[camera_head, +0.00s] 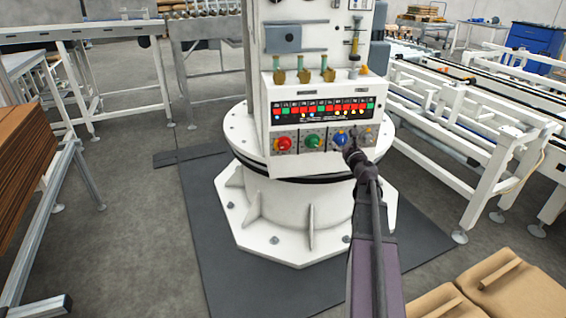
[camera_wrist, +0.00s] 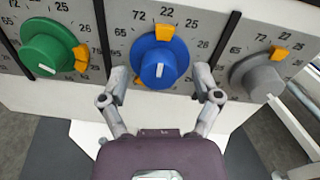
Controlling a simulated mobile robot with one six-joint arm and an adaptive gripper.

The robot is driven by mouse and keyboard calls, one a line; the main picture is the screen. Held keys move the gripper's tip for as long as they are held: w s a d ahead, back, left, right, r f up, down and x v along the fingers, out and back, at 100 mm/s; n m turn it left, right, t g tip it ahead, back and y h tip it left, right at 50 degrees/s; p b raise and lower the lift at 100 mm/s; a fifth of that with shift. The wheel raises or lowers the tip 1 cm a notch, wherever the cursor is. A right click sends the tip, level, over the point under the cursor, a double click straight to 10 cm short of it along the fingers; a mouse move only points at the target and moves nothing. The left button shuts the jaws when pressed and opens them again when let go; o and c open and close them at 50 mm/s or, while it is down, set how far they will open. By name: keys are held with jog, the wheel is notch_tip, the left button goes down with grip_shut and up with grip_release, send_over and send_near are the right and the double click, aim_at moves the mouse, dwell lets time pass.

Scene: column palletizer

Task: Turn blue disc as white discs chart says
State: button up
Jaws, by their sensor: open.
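The blue disc (camera_wrist: 158,62) is a round knob on the light grey control panel, with a short white mark on its face. An orange tab (camera_wrist: 165,32) sits at its upper rim, just below the number 22. The blue disc also shows in the head view (camera_head: 340,138). My gripper (camera_wrist: 161,72) is open, with one finger at each side of the blue disc's lower part; I cannot tell whether they touch it. A black chart strip (camera_head: 322,108) with coloured squares and small discs is above the knobs; its details are too small to read.
A green disc (camera_wrist: 48,50) with an orange tab at its right is to the left, and a grey disc (camera_wrist: 257,76) to the right. A red disc (camera_head: 283,143) is further left. Small valves (camera_head: 304,75) stand on the ledge above. White conveyor frames (camera_head: 465,120) stand at right.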

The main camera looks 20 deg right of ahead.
jog(key=s+a, duration=0.2)
jog(key=s, duration=1.2)
jog(key=w+a+r+n+g+y+p, duration=0.1)
jog(key=a+r+n+g+y+p, duration=0.2)
jog(key=a+n+p, duration=0.5)
jog(key=w+a+r+n+g+y+p, duration=0.1)
jog(key=a+r+n+g+y+p, duration=0.1)
jog(key=a+n+g+y+p, duration=0.3)
jog(key=a+n+p, duration=0.3)
jog(key=a+n, duration=0.4)
jog(key=a, duration=0.5)
jog(key=shift+w+a+r+n+p, duration=0.2)
jog(key=shift+a+r+n+p, duration=0.1)
jog(key=shift+r+n+p, duration=0.1)
jog(key=s+a+f+n+g+h, duration=0.5)
jog(key=s+a+f+n+g, duration=0.3)
jog(key=s+a+n+g, duration=0.5)
jog(key=d+r+n+t+p, duration=0.1)
jog(key=d+r+p, duration=0.1)
jog(key=r+p, duration=0.7)
jog(key=w+d+r+t+p, duration=0.1)
jog(key=r+t+p, duration=0.1)
jog(key=r+p, duration=0.6)
jog(key=shift+w+d+r+n+p, duration=0.3)
jog(key=shift+d+r+n+p, duration=0.1)
jog(key=shift+r, duration=0.15)
